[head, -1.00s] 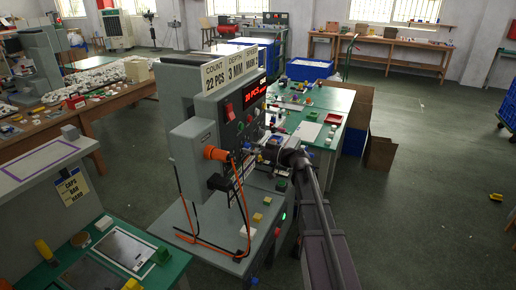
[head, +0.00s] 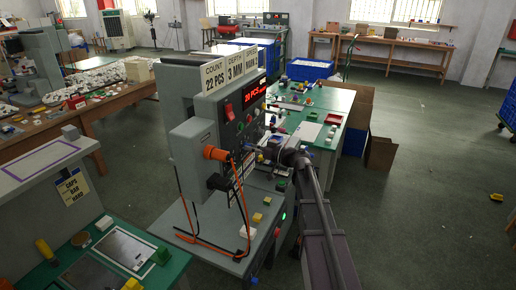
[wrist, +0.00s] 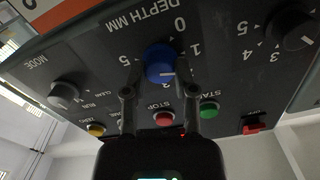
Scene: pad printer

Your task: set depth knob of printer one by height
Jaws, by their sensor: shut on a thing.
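The printer (head: 205,120) stands mid-picture in the head view, with a sign reading 22 PCS and 3 MM and a lit red display (head: 253,97). In the wrist view the blue depth knob (wrist: 158,58) sits under the label DEPTH MM (wrist: 140,17). A pale mark on the knob's face lies toward its lower right, below the printed 1. My gripper (wrist: 161,76) has one finger on each side of the knob and is shut on it. In the head view my gripper (head: 262,151) reaches the panel's right side; its grip is too small to make out.
The mode knob (wrist: 63,95), another black knob (wrist: 294,31), a yellow button (wrist: 96,129), the red stop button (wrist: 164,119), the green start button (wrist: 209,109) and a red switch (wrist: 253,129) surround the depth knob. An orange cable (head: 190,222) hangs at the printer's front.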

